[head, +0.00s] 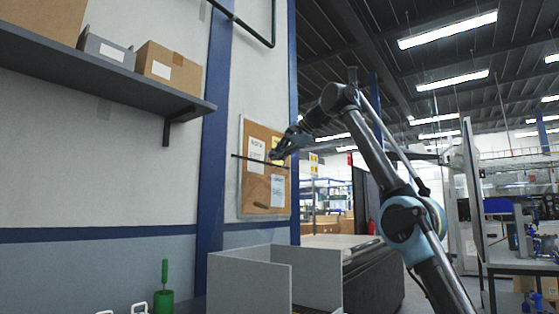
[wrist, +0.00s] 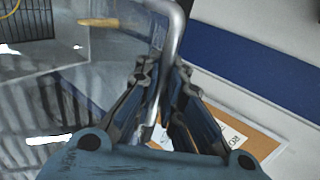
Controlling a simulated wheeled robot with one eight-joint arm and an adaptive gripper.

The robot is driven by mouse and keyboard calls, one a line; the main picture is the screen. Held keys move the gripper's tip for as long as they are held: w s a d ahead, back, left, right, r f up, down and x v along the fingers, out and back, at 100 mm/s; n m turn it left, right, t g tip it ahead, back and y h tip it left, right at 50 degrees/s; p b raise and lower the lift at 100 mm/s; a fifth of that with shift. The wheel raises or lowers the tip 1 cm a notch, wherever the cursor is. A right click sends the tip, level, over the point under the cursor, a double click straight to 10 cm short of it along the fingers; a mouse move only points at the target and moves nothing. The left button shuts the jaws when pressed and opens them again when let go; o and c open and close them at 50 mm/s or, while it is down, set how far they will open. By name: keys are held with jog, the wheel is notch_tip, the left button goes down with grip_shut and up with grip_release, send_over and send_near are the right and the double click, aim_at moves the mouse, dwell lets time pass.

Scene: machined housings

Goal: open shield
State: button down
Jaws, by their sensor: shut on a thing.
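My gripper (head: 283,148) is raised in front of the cork board in the head view. In the wrist view its fingers (wrist: 162,74) are closed around a bent grey metal handle bar (wrist: 174,42). A clear, glassy panel (wrist: 45,100), which looks like the shield, lies to the left of the handle in the wrist view. Bright reflections show on it. In the head view a thin dark bar (head: 250,160) runs beside my gripper. The shield's clear surface and its hinge cannot be made out there.
A wall shelf (head: 110,80) with boxes is at upper left. The cork board (head: 262,195) hangs behind my gripper. Grey upright panels (head: 245,285) stand below, beside a green tool holder (head: 163,298). A machine bench (head: 515,270) is at right.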

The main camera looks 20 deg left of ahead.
jog(key=shift+w+d, duration=0.1)
jog(key=c, duration=1.7)
grip_release()
jog(key=shift+d+f, duration=0.1)
jog(key=shift+d, duration=0.15)
